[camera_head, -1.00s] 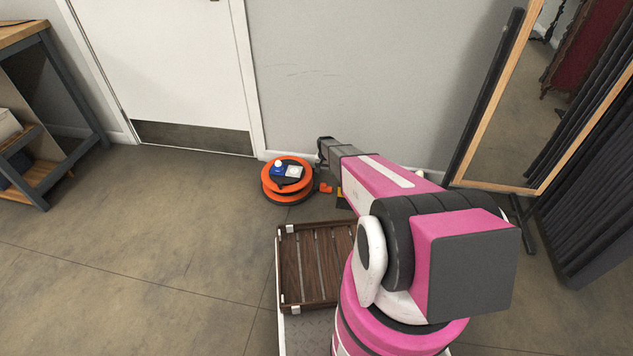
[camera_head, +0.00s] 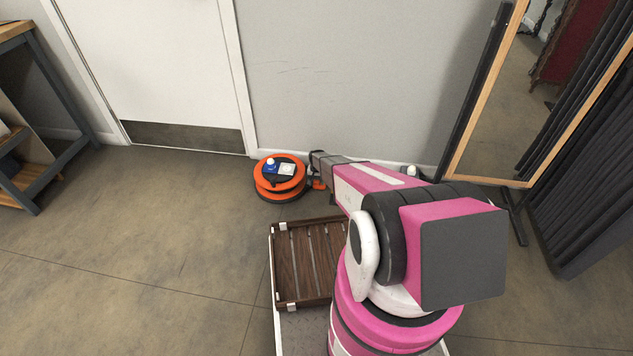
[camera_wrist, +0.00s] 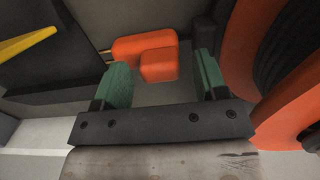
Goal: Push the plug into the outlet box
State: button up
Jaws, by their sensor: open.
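An orange plug (camera_wrist: 146,56) lies beyond and between my gripper's fingertips in the wrist view, its metal prongs pointing left. It also shows in the head view (camera_head: 318,184), partly covered by my arm. My gripper (camera_wrist: 163,78) is open, with green pads on both sides of the near end of the plug. I cannot tell if either pad touches it. A dark box (camera_wrist: 55,75) with a yellow edge, apparently the outlet box, stands left of the prongs. A gap shows between prongs and box. My arm hides the box in the head view.
An orange cable reel (camera_head: 268,190) stands close to the plug, with blue and white items on top; it fills the right of the wrist view (camera_wrist: 240,50). The wall (camera_head: 340,90) is just behind. A mirror (camera_head: 540,90) stands right.

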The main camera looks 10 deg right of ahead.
grip_shut()
jog(key=s+d, duration=0.4)
jog(key=d, duration=0.9)
jog(key=s+d, duration=0.4)
jog(key=d, duration=1)
jog(key=s+d, duration=0.5)
jog(key=d, duration=0.8)
jog(key=shift+d, duration=0.2)
grip_release()
jog(key=shift+s+d, duration=0.1)
notch_tip(320, 180, up, 11)
